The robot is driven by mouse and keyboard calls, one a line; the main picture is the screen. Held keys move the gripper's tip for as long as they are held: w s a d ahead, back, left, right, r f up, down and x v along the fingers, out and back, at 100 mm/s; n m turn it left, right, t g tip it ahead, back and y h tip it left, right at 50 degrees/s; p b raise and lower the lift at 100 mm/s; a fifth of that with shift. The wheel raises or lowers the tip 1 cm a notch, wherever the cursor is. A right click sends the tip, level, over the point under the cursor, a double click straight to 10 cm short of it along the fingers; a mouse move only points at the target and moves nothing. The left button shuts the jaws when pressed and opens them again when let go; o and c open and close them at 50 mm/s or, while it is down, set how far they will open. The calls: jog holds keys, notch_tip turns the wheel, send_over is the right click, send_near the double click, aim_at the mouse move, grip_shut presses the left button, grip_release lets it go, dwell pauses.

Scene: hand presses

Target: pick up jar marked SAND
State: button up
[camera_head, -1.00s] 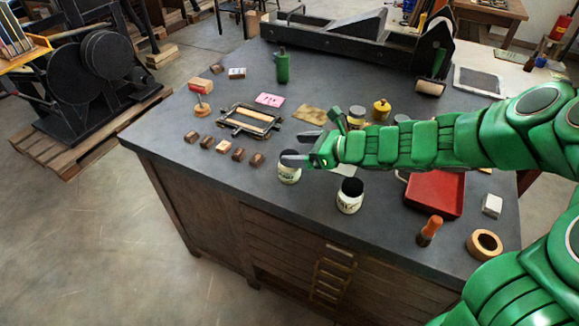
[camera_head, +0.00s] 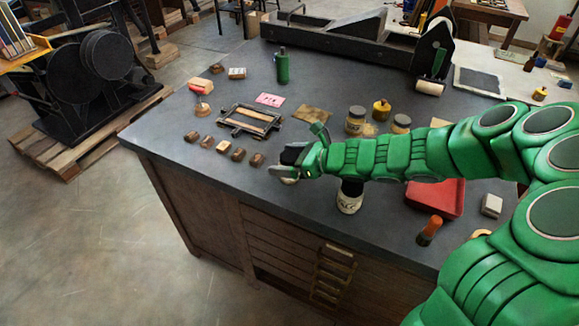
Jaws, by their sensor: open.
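Several white jars stand on the grey bench top; I cannot read SAND on any label. One jar with a black lid (camera_head: 291,155) is at my gripper (camera_head: 290,163), near the bench's front edge. The fingers are open at this jar and hide most of its body and its label. I cannot tell whether they touch it. Another jar (camera_head: 349,203) stands to the right, partly behind my green arm, its dark lettering not clear. Two more jars, one (camera_head: 356,121) and another (camera_head: 401,124), stand beyond the arm.
Small wooden blocks (camera_head: 222,148) and a framed tool (camera_head: 250,120) lie left of the gripper. A green bottle (camera_head: 283,68) and a yellow pot (camera_head: 382,109) stand farther back. A red tray (camera_head: 445,200) and a brush (camera_head: 430,231) lie to the right.

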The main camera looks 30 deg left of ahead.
jog(key=shift+a+f, duration=0.25)
jog(key=shift+a, duration=0.2)
jog(key=c, duration=1.2)
